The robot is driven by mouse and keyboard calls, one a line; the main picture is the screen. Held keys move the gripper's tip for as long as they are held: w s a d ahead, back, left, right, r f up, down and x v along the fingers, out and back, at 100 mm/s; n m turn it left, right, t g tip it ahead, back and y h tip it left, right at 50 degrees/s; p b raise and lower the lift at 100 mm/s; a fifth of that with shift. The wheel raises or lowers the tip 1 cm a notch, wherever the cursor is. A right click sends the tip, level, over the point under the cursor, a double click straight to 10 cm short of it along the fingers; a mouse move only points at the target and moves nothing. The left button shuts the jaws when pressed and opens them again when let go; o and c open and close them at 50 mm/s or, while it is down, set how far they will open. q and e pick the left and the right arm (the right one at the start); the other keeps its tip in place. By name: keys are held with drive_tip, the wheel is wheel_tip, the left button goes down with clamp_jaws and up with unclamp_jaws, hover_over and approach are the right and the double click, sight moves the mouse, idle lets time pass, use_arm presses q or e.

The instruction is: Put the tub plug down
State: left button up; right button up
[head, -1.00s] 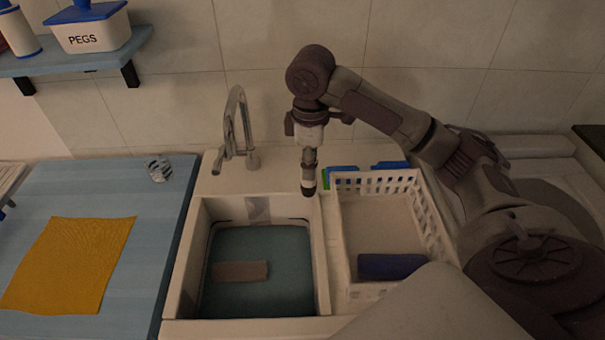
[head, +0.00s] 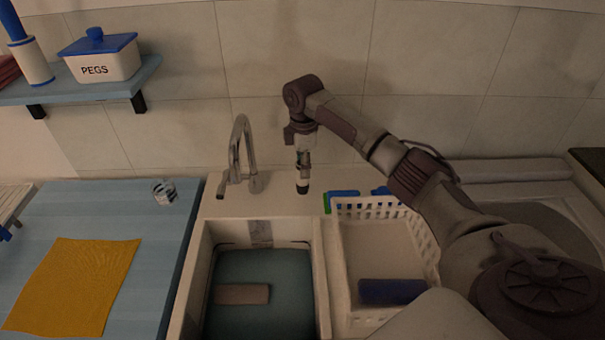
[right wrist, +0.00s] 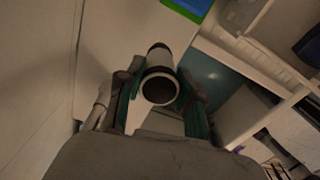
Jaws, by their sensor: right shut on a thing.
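My right gripper (head: 303,162) points down over the pale ledge (head: 280,204) behind the sink, right of the tap. It is shut on the tub plug (head: 303,186), a small pale cylinder with dark ends, held upright. In the right wrist view, the plug (right wrist: 160,82) sits between the gripper's fingers (right wrist: 158,108), its dark round end facing the camera. I cannot tell whether the plug's lower end touches the ledge. My left gripper is not in view.
The sink basin (head: 209,245) holds teal water and a brownish block (head: 242,294). Right of it, a white basket (head: 425,240) holds a dark blue block (head: 392,291). Blue and green items (head: 343,196) lie behind the basket. The tap (head: 243,150) stands left of my gripper.

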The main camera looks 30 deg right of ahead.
drive_tip(key=shift+w+f, duration=0.3)
drive_tip(key=shift+f, duration=0.05)
wheel_tip(320, 180, down, 3)
drive_tip(key=shift+d+f+p, duration=0.1)
drive_tip(key=shift+f+p, duration=0.05)
drive_tip(key=shift+p, duration=0.6)
drive_tip(key=shift+f, duration=0.2)
drive_tip(key=shift+f, duration=0.2)
drive_tip(key=o, duration=1.1)
drive_tip(key=shift+c, duration=0.2)
wheel_tip(320, 180, up, 12)
drive_tip(key=shift+r+b, duration=0.25)
drive_tip(key=shift+b, duration=0.95)
